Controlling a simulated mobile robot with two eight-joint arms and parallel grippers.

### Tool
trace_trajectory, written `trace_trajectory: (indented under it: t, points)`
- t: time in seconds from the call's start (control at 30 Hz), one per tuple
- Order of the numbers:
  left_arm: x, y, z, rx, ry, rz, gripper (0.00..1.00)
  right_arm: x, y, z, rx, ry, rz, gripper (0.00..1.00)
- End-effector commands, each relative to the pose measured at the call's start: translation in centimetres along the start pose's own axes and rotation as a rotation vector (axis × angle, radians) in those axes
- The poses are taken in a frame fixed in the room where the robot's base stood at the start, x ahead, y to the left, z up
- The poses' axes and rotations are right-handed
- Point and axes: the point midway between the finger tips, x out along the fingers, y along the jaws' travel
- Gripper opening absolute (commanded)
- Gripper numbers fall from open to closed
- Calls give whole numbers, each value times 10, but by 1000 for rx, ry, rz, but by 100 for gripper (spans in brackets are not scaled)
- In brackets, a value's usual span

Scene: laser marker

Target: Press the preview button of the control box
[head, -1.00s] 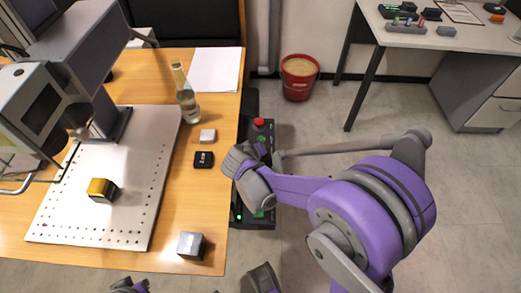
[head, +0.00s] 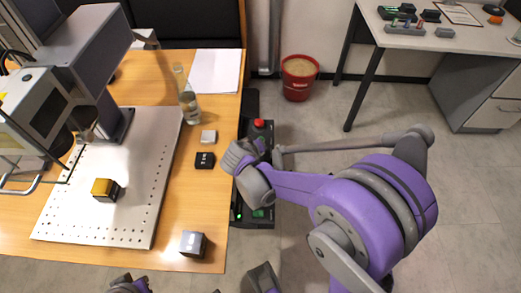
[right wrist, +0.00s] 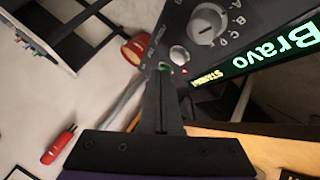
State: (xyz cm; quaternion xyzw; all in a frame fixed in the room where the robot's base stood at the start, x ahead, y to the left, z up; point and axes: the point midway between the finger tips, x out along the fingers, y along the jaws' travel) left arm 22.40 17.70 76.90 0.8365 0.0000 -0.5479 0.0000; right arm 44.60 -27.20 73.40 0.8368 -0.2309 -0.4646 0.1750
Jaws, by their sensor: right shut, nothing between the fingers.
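The black control box (head: 243,213) stands at the right edge of the wooden table, with a red button on top at its far end and green lights at its near end. My right gripper is over it; its wrist hides the middle of the box in the head view. My left gripper is not clearly visible.
A perforated plate (head: 75,225) holds a gold-topped block (head: 104,188) below the laser head. A red bin (head: 299,78) stands on the floor; open floor lies right.

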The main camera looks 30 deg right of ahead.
Motion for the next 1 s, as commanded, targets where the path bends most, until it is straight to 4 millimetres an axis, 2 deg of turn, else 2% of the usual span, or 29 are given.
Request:
trace_trajectory:
  t: [0.1,0.4,1.0]
  points:
    - [-13,0,-5,0,5,0,0,-11,8,-8,1,1,0,0]
    - [-33,0,-14,0,12,0,0,-30,22,-22,0,0,0,0]
    - [-32,0,-14,0,12,0,0,-30,22,-22,0,0,0,0]
